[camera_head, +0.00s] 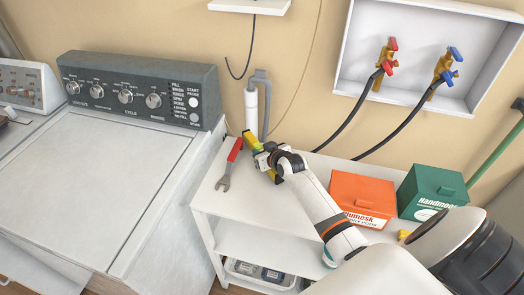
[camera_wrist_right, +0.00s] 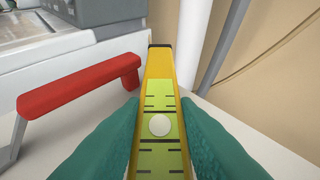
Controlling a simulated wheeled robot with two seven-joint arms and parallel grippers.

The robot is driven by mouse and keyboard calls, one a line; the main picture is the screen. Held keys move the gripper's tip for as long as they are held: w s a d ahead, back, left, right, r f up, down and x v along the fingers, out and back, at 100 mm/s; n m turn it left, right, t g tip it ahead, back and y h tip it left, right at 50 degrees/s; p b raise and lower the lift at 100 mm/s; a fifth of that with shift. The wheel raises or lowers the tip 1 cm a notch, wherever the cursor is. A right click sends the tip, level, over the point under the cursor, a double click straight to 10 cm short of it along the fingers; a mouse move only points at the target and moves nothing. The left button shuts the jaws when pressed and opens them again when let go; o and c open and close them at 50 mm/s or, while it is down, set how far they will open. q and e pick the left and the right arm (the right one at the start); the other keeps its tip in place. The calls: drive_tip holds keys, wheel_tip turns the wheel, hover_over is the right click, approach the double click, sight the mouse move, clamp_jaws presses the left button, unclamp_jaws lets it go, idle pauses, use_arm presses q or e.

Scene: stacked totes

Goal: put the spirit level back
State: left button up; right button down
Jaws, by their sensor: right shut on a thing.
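The yellow spirit level (camera_head: 249,140) is at the back left corner of the white shelf top, next to the grey and white drain pipe. My right gripper (camera_head: 263,158) is shut on it. In the right wrist view the level (camera_wrist_right: 160,75) runs away from me between the two green fingers (camera_wrist_right: 160,140), its lime vial face with a round white bubble towards the camera. Its black far end shows clear of the fingers. I cannot tell whether the level touches the shelf. My left gripper is not in view.
A red-handled wrench (camera_head: 234,155) lies just left of the level; its handle also shows in the wrist view (camera_wrist_right: 80,86). The washer (camera_head: 95,165) stands left. Orange (camera_head: 360,196) and green (camera_head: 430,188) boxes stand right on the shelf top (camera_head: 245,205). The pipe (camera_head: 251,108) rises behind.

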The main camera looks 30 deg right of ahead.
drive_tip(key=shift+f, duration=0.3)
drive_tip(key=c, duration=1.1)
unclamp_jaws()
drive_tip(key=shift+o, duration=0.2)
drive_tip(key=shift+s, duration=0.15)
